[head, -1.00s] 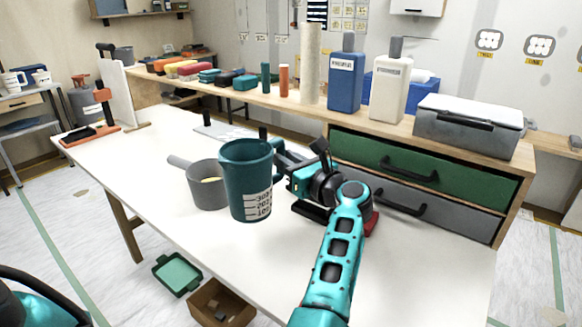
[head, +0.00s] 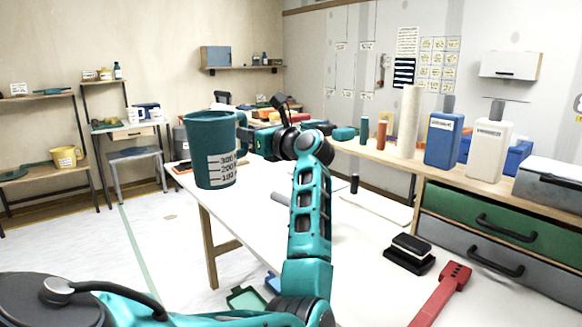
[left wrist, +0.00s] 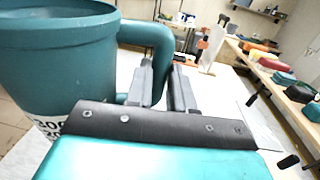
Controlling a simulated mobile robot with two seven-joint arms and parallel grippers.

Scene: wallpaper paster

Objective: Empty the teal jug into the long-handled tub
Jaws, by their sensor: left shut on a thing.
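The teal jug (head: 212,150), with a printed scale on its side, is held upright in the air over the left part of the white table. My left gripper (head: 248,138) is shut on its handle. In the left wrist view the jug (left wrist: 60,60) fills the left side, with its handle at the fingers (left wrist: 162,85). The jug's inside is hidden from the head view. The long-handled tub is mostly hidden behind my left arm; only what looks like its grey handle (head: 281,198) shows. My right gripper is not in view.
The white table (head: 350,245) has a black block (head: 409,254) and a red tool (head: 442,295) near its right side. A shelf behind holds a blue bottle (head: 443,140), a white bottle (head: 490,148) and a tall roll (head: 408,122). Green (head: 505,212) and grey drawers stand at right.

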